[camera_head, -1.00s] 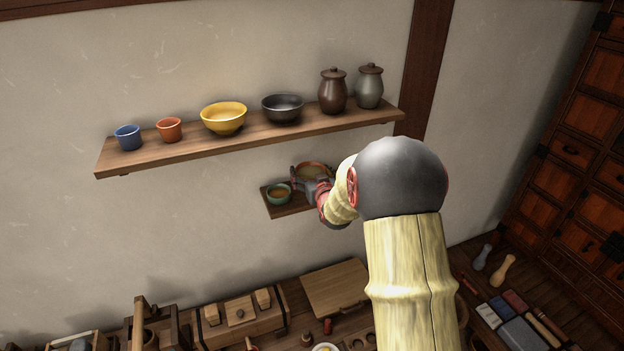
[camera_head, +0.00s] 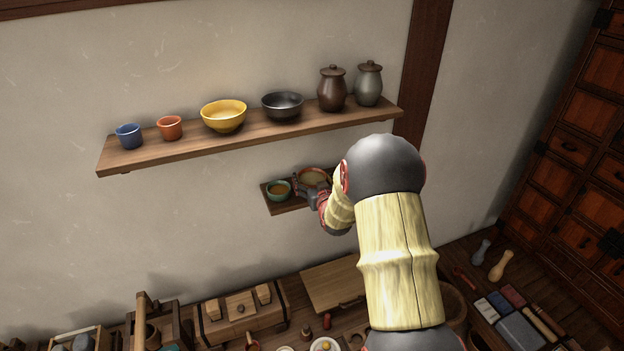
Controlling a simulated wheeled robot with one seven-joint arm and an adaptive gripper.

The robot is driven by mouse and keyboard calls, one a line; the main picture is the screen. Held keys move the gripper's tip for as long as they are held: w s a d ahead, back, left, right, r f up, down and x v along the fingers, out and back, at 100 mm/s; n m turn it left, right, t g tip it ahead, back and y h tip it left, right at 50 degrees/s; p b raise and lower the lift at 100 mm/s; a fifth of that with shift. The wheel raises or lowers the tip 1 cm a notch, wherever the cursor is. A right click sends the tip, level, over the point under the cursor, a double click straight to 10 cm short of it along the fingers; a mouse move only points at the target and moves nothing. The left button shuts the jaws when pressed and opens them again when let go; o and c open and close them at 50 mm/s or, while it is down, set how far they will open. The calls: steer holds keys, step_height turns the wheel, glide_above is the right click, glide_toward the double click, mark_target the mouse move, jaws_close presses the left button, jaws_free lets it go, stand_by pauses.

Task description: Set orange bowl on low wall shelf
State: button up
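The orange bowl (camera_head: 313,174), with a tan inside, is at the low wall shelf (camera_head: 286,208), right of a small green bowl (camera_head: 279,189). The shelf is a short dark plank below the long one. My gripper (camera_head: 303,184) is at the near side of the orange bowl. One dark finger shows by the bowl's left side; the other is hidden. I cannot tell whether the fingers touch the bowl. The bowl looks level, but its base is hidden behind my gripper.
The long upper shelf (camera_head: 180,152) holds a blue cup, an orange-red cup, a yellow bowl, a dark bowl and two lidded jars, just above my gripper. A cluttered bench with a wooden board (camera_head: 330,283) lies below. The wall left of the low shelf is clear.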

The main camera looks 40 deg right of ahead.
steer(key=shift+o, duration=0.8)
steer(key=shift+r, duration=0.15)
steer(key=shift+s, duration=0.25)
steer(key=b+v, duration=0.2)
steer(key=v, duration=0.9)
steer(key=s+a+r+n+g+y, duration=0.1)
steer(key=s+a+r+g, duration=0.2)
steer(key=a, duration=0.4)
steer(key=s+a+r+n+g+y, duration=0.1)
steer(key=s+a+r, duration=0.2)
steer(key=a+r, duration=0.3)
steer(key=s+a+n+g+y, duration=0.1)
steer(key=s+a+g, duration=0.1)
steer(key=s+a, duration=0.6)
steer(key=s+a+n+g+y, duration=0.1)
steer(key=s+a+g+y, duration=0.1)
steer(key=s+a, duration=0.6)
steer(key=s+g, duration=0.1)
steer(key=s, duration=0.6)
steer(key=shift+a+r+y, duration=0.3)
steer(key=shift+a+r, duration=0.05)
steer(key=shift+r, duration=0.05)
steer(key=shift+s, duration=0.15)
